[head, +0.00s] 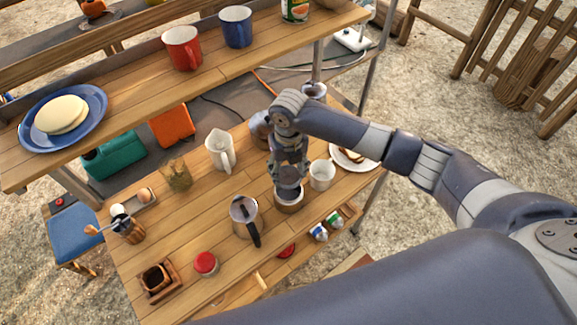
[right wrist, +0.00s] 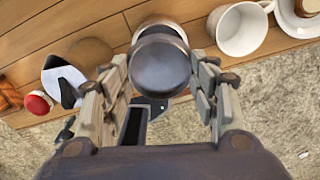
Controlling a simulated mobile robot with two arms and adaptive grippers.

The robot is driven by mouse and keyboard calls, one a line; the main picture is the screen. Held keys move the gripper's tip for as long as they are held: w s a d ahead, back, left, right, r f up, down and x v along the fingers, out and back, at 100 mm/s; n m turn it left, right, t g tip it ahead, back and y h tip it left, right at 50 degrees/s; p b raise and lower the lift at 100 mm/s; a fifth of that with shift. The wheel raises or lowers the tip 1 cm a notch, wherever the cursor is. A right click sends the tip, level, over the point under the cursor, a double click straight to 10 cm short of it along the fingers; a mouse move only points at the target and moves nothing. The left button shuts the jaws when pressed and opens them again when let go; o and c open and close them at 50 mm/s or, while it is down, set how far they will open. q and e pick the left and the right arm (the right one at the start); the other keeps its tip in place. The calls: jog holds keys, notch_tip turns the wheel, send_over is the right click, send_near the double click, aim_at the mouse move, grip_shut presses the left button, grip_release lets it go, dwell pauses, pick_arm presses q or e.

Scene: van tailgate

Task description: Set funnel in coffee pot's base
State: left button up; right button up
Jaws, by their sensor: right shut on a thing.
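My right gripper (head: 288,168) points down over the front right of the table and is shut on the grey funnel (head: 288,180). In the right wrist view the funnel (right wrist: 160,68) shows as a dark rounded shape between the fingers. The coffee pot's base (head: 289,202), a short metallic cup, stands upright directly below it, and its rim (right wrist: 160,27) shows behind the funnel. I cannot tell whether the funnel is inside the base or just above it. The pot's upper part (head: 244,215), with a black handle, stands to the left. My left gripper is not in view.
A white mug (head: 322,174) stands close to the right of the base, with a plate of food (head: 354,156) beyond. A white pitcher (head: 219,150), a glass (head: 176,175) and a red-lidded jar (head: 206,263) stand left. A raised shelf (head: 210,70) runs along the back.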

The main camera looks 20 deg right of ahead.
aim_at(288, 178)
jog(key=shift+f+b, duration=0.55)
jog(key=shift+f, duration=0.6)
jog(key=shift+f+b, duration=1.4)
jog(key=shift+f, duration=0.15)
jog(key=shift+f+b, duration=0.35)
jog(key=shift+f, duration=0.3)
jog(key=o, duration=1.1)
notch_tip(288, 178, up, 12)
jog(key=shift+f, duration=0.1)
